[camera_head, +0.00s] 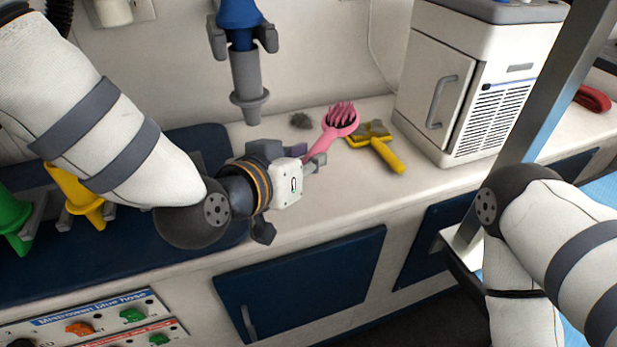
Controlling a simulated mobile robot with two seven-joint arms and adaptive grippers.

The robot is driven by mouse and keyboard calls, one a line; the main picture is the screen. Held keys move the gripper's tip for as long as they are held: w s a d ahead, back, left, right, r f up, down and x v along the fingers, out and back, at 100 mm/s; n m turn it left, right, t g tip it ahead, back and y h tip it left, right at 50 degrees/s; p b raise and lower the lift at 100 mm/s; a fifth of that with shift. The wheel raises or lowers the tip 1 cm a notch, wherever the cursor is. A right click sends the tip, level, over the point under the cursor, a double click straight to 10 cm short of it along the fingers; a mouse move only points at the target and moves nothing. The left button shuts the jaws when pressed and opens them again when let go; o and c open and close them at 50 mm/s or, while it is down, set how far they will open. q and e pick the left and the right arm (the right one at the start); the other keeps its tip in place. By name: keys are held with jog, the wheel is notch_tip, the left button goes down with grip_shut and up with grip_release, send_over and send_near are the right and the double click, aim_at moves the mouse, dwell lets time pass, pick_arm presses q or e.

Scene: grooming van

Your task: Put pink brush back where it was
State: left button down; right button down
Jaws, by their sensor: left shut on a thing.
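The pink brush (341,118) is in the head view, above or on the white counter, with its bristle head up and to the right and its handle running down to the left. My left gripper (314,162) is shut on the handle of the brush. I cannot tell whether the brush touches the counter. My right arm shows at the right edge, but its gripper is out of view.
A yellow-handled tool (386,155) lies just right of the brush. A small grey tuft (301,121) lies behind. A white cabinet (470,85) stands on the counter (345,200) to the right. A blue-topped nozzle (246,75) hangs on the wall. A metal post (540,110) rises at right.

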pick_arm(q)
jog(key=shift+w+f, duration=0.9)
jog(key=shift+f, duration=0.3)
jog(key=shift+w+d+f+b, duration=0.1)
jog(key=shift+w+f+b, duration=0.2)
jog(key=shift+f, duration=0.65)
jog(key=shift+w+f+b, duration=0.2)
jog(key=shift+f+b, duration=0.1)
jog(key=shift+f, duration=0.65)
pick_arm(e)
jog(key=shift+s+f+g, duration=0.3)
jog(key=shift+s+f, duration=0.45)
jog(key=shift+f, duration=0.15)
pick_arm(q)
jog(key=shift+f, duration=0.25)
jog(key=c, duration=1.5)
grip_release()
jog(key=shift+o, duration=0.2)
jog(key=shift+r, duration=0.15)
